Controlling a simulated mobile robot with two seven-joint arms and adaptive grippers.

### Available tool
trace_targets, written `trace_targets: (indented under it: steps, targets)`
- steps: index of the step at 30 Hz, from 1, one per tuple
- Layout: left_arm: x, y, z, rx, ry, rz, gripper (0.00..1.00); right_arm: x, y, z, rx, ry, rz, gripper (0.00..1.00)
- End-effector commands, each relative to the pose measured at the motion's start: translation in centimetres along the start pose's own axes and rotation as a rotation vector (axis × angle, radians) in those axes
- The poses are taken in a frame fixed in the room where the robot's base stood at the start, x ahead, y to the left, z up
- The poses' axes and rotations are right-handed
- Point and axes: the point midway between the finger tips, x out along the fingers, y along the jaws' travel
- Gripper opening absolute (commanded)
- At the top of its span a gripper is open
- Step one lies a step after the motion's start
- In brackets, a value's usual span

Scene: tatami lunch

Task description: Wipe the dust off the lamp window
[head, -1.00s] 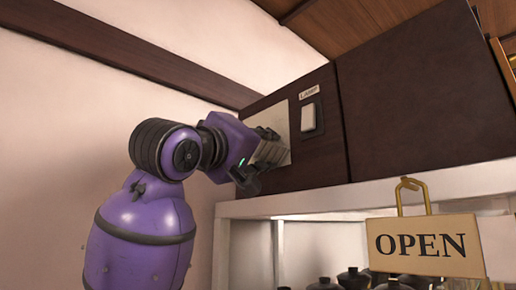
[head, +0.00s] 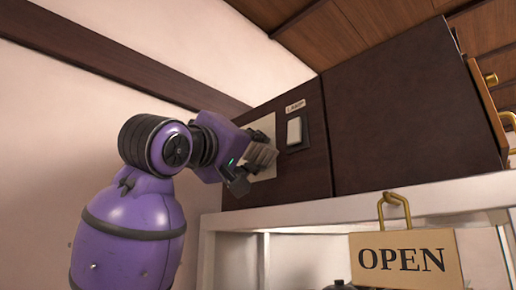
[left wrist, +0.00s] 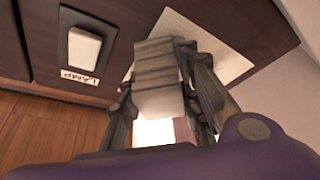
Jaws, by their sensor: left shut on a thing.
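The lamp window (head: 265,125) is a pale panel on the dark cabinet front, beside the lamp switch. It also shows in the left wrist view (left wrist: 225,52), partly hidden by what I hold. My left gripper (head: 246,168) is shut on a pale grey, layered cloth-like pad (head: 263,154). In the left wrist view the pad (left wrist: 160,72) sits between the two dark fingers and overlaps the panel. It appears to be at or very near the panel's face; I cannot tell if it touches. Dust cannot be made out. My right gripper is not in view.
A white switch (head: 295,131) with a LAMP label (head: 295,106) is just right of the panel. A white shelf frame (head: 350,206) is below the cabinet (head: 400,115). An OPEN sign (head: 403,261) hangs at the lower right. A wall with a dark beam is at left.

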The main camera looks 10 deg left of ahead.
Motion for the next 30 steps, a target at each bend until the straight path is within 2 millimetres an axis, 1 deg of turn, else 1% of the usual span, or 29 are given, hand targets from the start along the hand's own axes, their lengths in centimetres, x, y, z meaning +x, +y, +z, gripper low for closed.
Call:
trace_targets:
  steps: [1, 6, 12, 22, 30]
  targets:
    - [0.2, -0.5, -0.3, -0.002, 0.000, -0.003, 0.06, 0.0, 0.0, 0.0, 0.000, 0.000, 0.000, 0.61]
    - [0.5, -1.5, -1.1, -0.001, -0.001, -0.002, 0.06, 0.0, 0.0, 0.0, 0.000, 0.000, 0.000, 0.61]
    - [0.6, -1.9, -1.5, -0.001, 0.000, -0.003, 0.06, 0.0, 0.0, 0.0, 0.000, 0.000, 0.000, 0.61]
    - [1.4, -3.9, -3.1, -0.001, -0.001, -0.004, 0.06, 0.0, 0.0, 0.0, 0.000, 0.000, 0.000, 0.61]
    - [1.7, -4.6, -3.8, -0.001, -0.001, -0.002, 0.06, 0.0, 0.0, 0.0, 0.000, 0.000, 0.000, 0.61]
